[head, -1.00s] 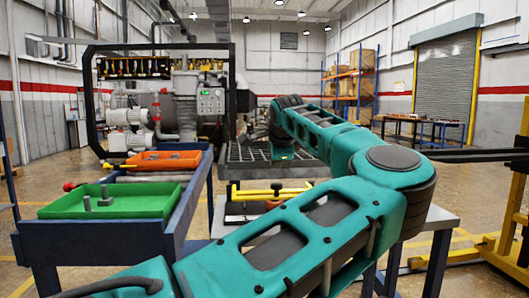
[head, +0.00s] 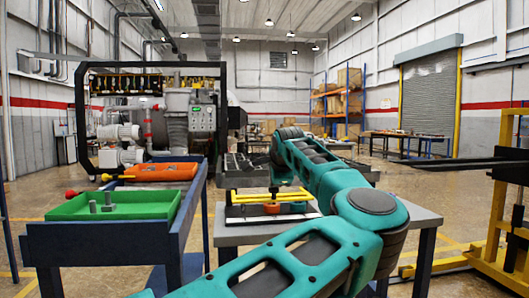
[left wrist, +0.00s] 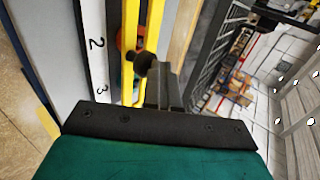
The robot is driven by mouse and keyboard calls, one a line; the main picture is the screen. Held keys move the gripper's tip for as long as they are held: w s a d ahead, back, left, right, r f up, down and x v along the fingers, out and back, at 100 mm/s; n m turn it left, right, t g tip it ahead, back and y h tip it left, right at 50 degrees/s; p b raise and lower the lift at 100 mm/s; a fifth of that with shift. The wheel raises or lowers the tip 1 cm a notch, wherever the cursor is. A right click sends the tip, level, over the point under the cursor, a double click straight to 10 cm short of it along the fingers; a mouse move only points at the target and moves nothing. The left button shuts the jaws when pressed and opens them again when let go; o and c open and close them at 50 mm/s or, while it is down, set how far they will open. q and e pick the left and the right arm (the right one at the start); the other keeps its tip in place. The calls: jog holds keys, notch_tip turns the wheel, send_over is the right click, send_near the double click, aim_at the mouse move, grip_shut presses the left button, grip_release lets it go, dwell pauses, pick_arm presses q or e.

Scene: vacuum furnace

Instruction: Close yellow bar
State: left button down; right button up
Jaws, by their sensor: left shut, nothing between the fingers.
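The yellow bar (head: 240,195) lies level over a dark fixture on a grey table in the head view. It has two parallel yellow lengths, with an orange round part (head: 271,209) at the front. In the left wrist view the yellow bar (left wrist: 129,55) runs along the left of the fingers, with a dark round knob (left wrist: 145,61) close to their tips. My left gripper (left wrist: 166,78) is shut and empty beside the bar. Whether it touches the bar I cannot tell. In the head view the fingertips are hard to make out. My right gripper is not in view.
A blue cart at left carries a green tray (head: 70,208) with grey pegs and an orange tray (head: 160,172). The furnace machine (head: 180,118) stands behind. A white plate with numbers (left wrist: 95,45) lies left of the bar. A yellow lift frame (head: 497,215) stands at right.

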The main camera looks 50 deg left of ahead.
pick_arm(q)
jog(key=shift+d+f, duration=0.1)
jog(key=shift+f, duration=0.35)
jog(key=a+r+p+v, duration=0.1)
jog(key=p+v, duration=0.1)
jog(key=v, duration=1)
jog(key=shift+d+r, duration=0.3)
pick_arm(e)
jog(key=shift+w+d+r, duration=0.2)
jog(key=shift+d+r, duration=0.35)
